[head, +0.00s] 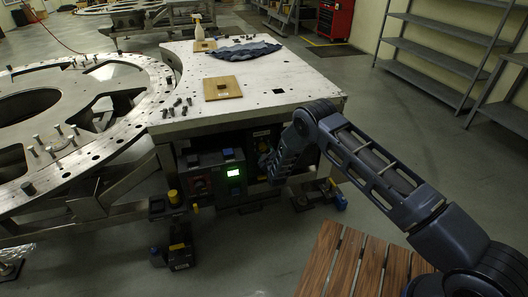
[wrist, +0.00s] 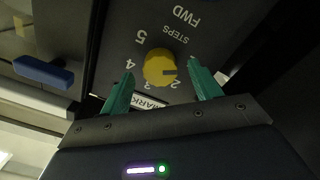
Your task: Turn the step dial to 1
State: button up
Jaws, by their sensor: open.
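The step dial (wrist: 160,66) is a round yellow knob on a dark panel in the wrist view. The word STEPS and the numbers 5, 4, 3 and 2 show around it; the 1 is mostly hidden by the right finger. A dark notch on the knob points to the right, near the 2 and the right finger; its exact setting is hard to tell. My gripper (wrist: 160,73) is open, with one green finger on each side of the dial; contact cannot be told. In the head view my gripper (head: 272,170) is at the panel under the table, hiding the dial.
A blue handle (wrist: 43,71) sticks out left of the dial. A control box with a lit green display (head: 233,171) is left of my gripper. The white table top (head: 270,85) overhangs the panel. A slatted wooden surface (head: 345,265) is in front.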

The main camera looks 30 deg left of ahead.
jog(key=v, duration=0.9)
jog(key=shift+d, duration=0.15)
jog(key=shift+s, duration=0.1)
